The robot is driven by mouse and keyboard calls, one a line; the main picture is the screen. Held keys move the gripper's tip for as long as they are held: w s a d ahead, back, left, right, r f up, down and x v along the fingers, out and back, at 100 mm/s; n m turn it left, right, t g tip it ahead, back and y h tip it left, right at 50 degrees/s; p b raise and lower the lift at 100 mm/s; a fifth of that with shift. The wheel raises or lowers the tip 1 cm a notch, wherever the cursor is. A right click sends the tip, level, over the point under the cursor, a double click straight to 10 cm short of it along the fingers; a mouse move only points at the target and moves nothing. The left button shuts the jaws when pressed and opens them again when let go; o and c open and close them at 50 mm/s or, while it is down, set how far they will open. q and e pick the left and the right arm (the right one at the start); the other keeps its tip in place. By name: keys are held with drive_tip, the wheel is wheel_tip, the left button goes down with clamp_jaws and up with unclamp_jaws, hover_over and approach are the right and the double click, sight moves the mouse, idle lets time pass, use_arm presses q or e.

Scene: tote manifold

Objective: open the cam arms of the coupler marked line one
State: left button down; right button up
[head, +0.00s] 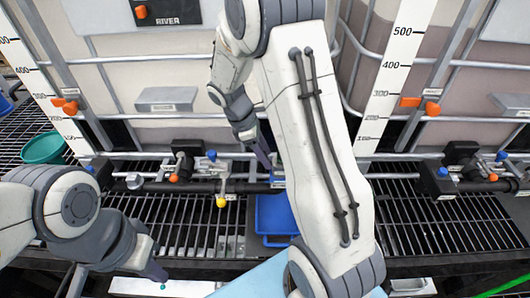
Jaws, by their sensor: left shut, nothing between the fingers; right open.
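A dark manifold pipe (160,186) runs across the front of the white totes, with fittings along it. A small fitting with a pale tag (278,183) sits on it by my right gripper. No line one marking can be read, and the cam arms are too small to make out. My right gripper (268,160) points down just above the pipe near that fitting; its fingers are open, and I cannot tell whether they touch anything. My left gripper (156,270) is shut and empty, low over the front edge of the grating. My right arm hides the pipe's middle.
A valve lever with a yellow knob (222,202) sticks out left of my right gripper. A blue bin (275,215) sits below the pipe. A black grating (180,222) spreads in front. A teal bowl (43,147) stands at far left. White level scales (392,80) rise in front of the totes.

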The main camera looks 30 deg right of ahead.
clamp_jaws()
drive_tip(key=shift+w+a, duration=0.1)
drive_tip(key=shift+a, duration=0.05)
drive_tip(key=shift+w+a+f+g+h+b, duration=0.3)
drive_tip(key=shift+a+f+g+h+b, duration=0.25)
drive_tip(key=shift+g+h, duration=0.8)
drive_tip(key=shift+w+a+f+g+h+b, duration=0.25)
drive_tip(key=shift+a+f+g+h+b, duration=0.35)
drive_tip(key=shift+h, duration=1.4)
drive_tip(key=shift+w+a+f+g+h+b, duration=0.35)
drive_tip(key=shift+f+g+h, duration=0.55)
drive_tip(key=shift+h, duration=0.75)
drive_tip(key=shift+r+g, duration=0.2)
drive_tip(key=shift+g, duration=0.05)
